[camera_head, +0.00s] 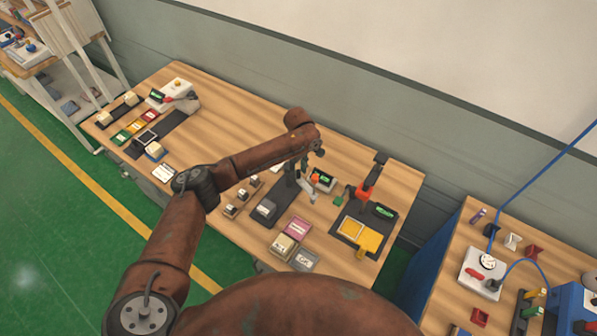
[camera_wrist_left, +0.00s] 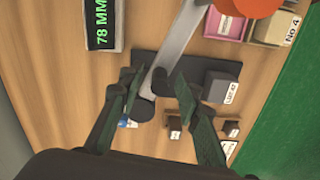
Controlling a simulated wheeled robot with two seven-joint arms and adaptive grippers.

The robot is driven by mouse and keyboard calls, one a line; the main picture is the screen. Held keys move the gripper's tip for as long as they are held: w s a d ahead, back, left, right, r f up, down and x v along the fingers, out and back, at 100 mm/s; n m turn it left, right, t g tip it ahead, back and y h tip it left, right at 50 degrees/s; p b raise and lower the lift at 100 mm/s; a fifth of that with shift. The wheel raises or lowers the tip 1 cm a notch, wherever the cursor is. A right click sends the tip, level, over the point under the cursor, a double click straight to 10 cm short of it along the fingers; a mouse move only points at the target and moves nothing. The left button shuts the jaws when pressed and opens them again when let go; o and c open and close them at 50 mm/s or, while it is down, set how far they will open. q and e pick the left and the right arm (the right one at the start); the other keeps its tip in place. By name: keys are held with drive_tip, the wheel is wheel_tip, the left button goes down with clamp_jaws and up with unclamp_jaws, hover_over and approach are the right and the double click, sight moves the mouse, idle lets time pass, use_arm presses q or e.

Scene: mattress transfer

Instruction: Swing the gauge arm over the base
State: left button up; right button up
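The gauge arm (camera_wrist_left: 178,45) is a pale grey bar running diagonally in the left wrist view, with a dark rounded end. My left gripper (camera_wrist_left: 147,80) is open, with a dark finger on each side of the bar. I cannot tell if either finger touches it. The dark base plate (camera_wrist_left: 190,66) lies beneath, carrying a grey block (camera_wrist_left: 220,88) labelled LOT 47. In the head view the left gripper (camera_head: 306,184) reaches down at the base (camera_head: 289,195), hiding part of the gauge arm. My right gripper is not in view.
A display (camera_wrist_left: 104,20) reading 78 MM stands beside the bar. Pink (camera_head: 299,228) and tan (camera_head: 283,246) boxes sit near the table's front edge. A red-armed station with yellow pads (camera_head: 368,240) is to the right. Small blocks (camera_head: 242,194) lie left of the base.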

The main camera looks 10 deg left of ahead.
use_arm(q)
clamp_jaws()
idle(0.3)
idle(0.4)
